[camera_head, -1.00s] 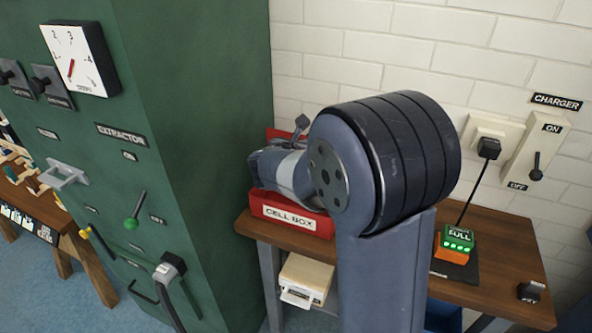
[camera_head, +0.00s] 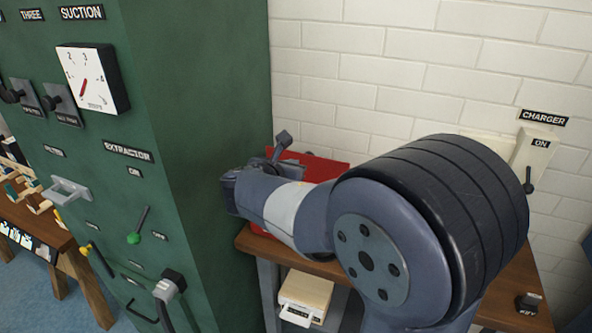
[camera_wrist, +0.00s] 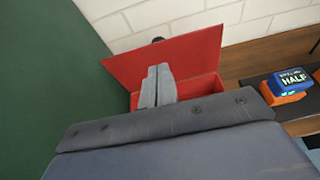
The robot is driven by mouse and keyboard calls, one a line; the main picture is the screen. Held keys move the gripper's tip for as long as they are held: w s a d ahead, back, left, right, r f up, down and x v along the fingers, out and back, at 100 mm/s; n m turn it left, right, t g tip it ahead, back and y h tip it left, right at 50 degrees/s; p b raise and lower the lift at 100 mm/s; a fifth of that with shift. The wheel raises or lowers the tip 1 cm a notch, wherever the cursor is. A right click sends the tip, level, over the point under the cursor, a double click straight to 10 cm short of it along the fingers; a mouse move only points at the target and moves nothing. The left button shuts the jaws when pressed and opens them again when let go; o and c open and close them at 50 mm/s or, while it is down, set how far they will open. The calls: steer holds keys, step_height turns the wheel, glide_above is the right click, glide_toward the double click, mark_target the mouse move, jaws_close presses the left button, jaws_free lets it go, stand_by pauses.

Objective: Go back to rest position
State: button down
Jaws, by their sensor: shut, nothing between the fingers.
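My gripper (camera_wrist: 157,87) shows in the wrist view with its two grey fingers together and nothing between them. It is in front of the red cell box (camera_wrist: 160,58), whose lid stands raised behind the fingers. In the head view, the red box (camera_head: 318,166) is on the wooden table (camera_head: 262,247), partly hidden by my arm. My forearm reaches left toward the green cabinet there, and my fingertips cannot be made out.
The green cabinet (camera_head: 190,60) with levers and a dial (camera_head: 92,78) stands close on the left. A blue block marked HALF (camera_wrist: 291,77) sits on an orange base in the wrist view. A charger switch (camera_head: 534,165) is on the white brick wall. My arm hides much of the table.

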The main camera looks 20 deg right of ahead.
steer(key=shift+s+a+r, duration=0.35)
steer(key=shift+s+r, duration=0.15)
steer(key=shift+r, duration=0.05)
steer(key=shift+s+a+r, duration=0.35)
steer(key=shift+s+r, duration=0.1)
steer(key=shift+r, duration=0.1)
